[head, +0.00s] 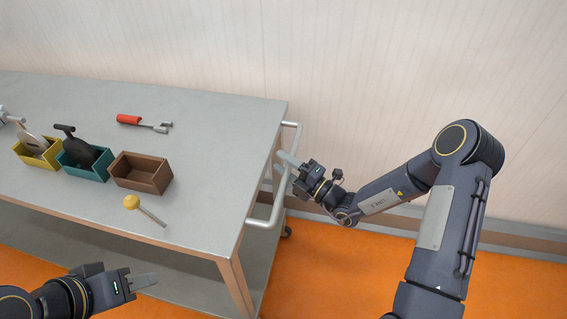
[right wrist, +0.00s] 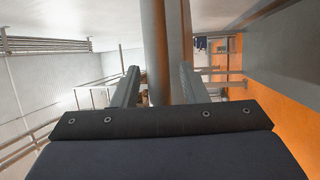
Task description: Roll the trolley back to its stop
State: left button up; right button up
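The trolley (head: 215,125) has a grey metal top and a lower shelf, and stands on the left in the head view. Its pale tubular handle (head: 276,205) sticks out at its right end. My right gripper (head: 287,164) is at the handle's middle. In the right wrist view the handle bar (right wrist: 154,45) runs upright between two spread fingers, with gaps visible on both sides. My left gripper (head: 143,282) is in front of the trolley, apart from it; its fingers overlap in view. The trolley's stop cannot be made out.
On the trolley top are a yellow bin (head: 38,158), a teal bin (head: 86,168) holding a dark tool, an empty brown bin (head: 140,175), a red-handled tool (head: 130,119) and a yellow-headed tool (head: 132,202). Orange floor (head: 330,270) is clear on the right. A pale wall (head: 370,60) stands behind.

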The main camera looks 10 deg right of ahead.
jog(key=shift+a, duration=0.1)
grip_shut()
dwell(0.4)
